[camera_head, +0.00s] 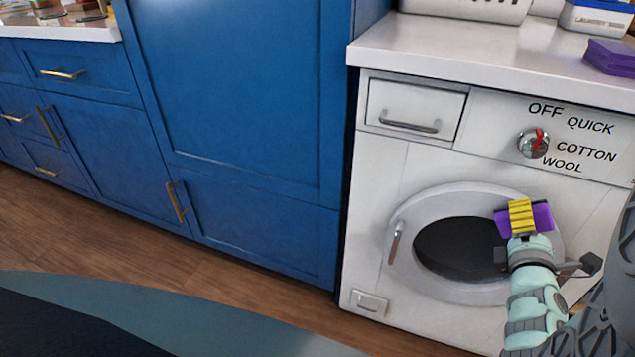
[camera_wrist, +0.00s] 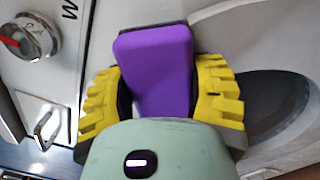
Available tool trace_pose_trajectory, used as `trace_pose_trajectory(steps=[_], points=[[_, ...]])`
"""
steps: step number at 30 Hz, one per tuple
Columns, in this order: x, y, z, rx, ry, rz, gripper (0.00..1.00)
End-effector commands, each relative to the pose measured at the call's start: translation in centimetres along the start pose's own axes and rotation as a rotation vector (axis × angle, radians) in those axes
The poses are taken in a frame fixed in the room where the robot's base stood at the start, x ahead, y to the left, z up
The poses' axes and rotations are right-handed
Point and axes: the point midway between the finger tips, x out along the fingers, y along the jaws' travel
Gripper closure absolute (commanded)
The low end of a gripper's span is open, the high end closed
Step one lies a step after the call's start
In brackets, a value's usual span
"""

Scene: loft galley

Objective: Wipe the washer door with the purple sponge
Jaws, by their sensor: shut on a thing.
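The washer door (camera_head: 403,222) is a white round ring with dark glass and a handle on its left side. It is closed on the front of the white washer (camera_head: 375,170). My gripper (camera_head: 522,213) is in front of the upper right part of the door. Its yellow fingers are shut on the purple sponge (camera_head: 542,215). In the wrist view the sponge (camera_wrist: 155,65) sits between the two ribbed yellow fingers (camera_wrist: 155,95), with the door glass (camera_wrist: 275,100) to the right. I cannot tell whether the sponge touches the door.
The washer knob (camera_head: 533,143) and drawer (camera_head: 415,108) are above the door. The counter (camera_head: 450,50) over the washer holds a white basket (camera_head: 465,8), a white and blue box (camera_head: 597,17) and purple items (camera_head: 612,57). Blue cabinets (camera_head: 240,90) stand left. The wooden floor (camera_head: 100,225) is clear.

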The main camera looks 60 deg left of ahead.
Motion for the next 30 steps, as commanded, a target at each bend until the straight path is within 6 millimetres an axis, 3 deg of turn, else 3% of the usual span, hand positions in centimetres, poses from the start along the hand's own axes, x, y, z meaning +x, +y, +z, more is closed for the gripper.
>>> trace_pose_trajectory(steps=[8,21,30], points=[[0.3,-0.3,0.3,-0.001,0.001,0.003,0.75],[0.5,1.7,-2.7,0.001,0.005,0.005,0.75],[0.6,2.2,-3.0,0.0,0.004,0.006,0.75]])
